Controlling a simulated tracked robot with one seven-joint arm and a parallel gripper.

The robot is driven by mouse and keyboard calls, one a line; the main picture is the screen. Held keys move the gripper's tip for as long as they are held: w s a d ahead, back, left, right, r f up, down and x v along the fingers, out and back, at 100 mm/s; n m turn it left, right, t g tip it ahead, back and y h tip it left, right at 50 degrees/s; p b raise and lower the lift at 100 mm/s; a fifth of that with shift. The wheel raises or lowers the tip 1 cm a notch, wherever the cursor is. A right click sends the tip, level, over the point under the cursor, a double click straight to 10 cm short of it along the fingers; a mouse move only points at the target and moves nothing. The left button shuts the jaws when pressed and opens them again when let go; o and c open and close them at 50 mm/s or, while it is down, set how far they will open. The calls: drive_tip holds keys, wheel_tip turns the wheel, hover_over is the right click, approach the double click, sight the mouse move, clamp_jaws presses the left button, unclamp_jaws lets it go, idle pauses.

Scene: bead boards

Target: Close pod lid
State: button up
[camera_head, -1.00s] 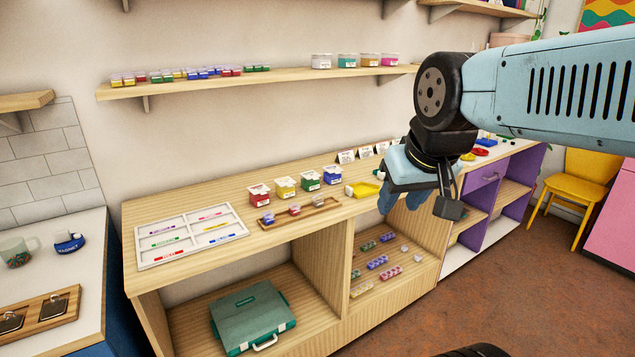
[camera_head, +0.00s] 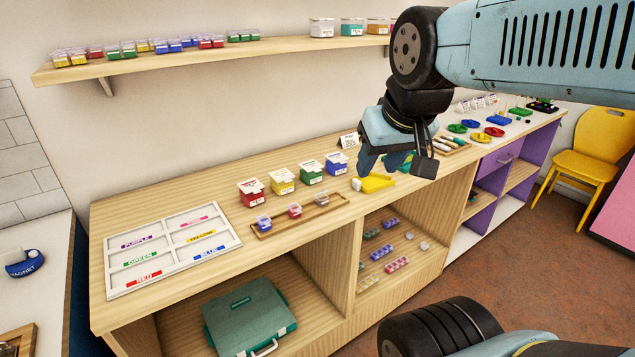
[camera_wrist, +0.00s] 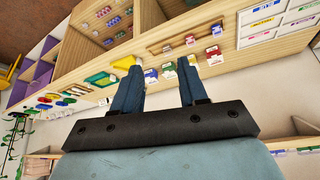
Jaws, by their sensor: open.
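Three small clear pods stand in a row on a shallow wooden tray (camera_head: 338,201) on the counter: a left pod (camera_head: 264,223) with bluish contents, a middle pod (camera_head: 294,210) with reddish contents and a right pod (camera_head: 321,198). They are too small here to tell which lids are open. More small pods (camera_head: 397,264) sit in the cubby below. My gripper (camera_head: 380,163) is open and empty, above and right of the tray, over the counter's back area. In the wrist view its two blue fingers (camera_wrist: 160,66) are apart with nothing between them.
Red (camera_head: 251,192), yellow (camera_head: 282,181), green (camera_head: 311,172) and blue (camera_head: 337,163) boxes stand behind the tray. A yellow scoop-like item (camera_head: 376,184) lies right of it. A white labelled sorting tray (camera_head: 118,284) is at left. A teal case (camera_head: 247,318) sits below. A shelf (camera_head: 190,58) hangs above.

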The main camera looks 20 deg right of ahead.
drive_tip(key=o, duration=0.3)
drive_tip(key=shift+w+r, duration=0.1)
drive_tip(key=shift+w, duration=0.1)
drive_tip(key=n+g, duration=0.4)
drive_tip(key=g, duration=0.2)
hover_over(322, 192)
wheel_tip(322, 192, down, 9)
drive_tip(key=f, duration=1.3)
drive_tip(key=shift+s+d+f, duration=0.1)
drive_tip(key=shift+d+f, duration=0.2)
drive_tip(key=shift+d, duration=0.05)
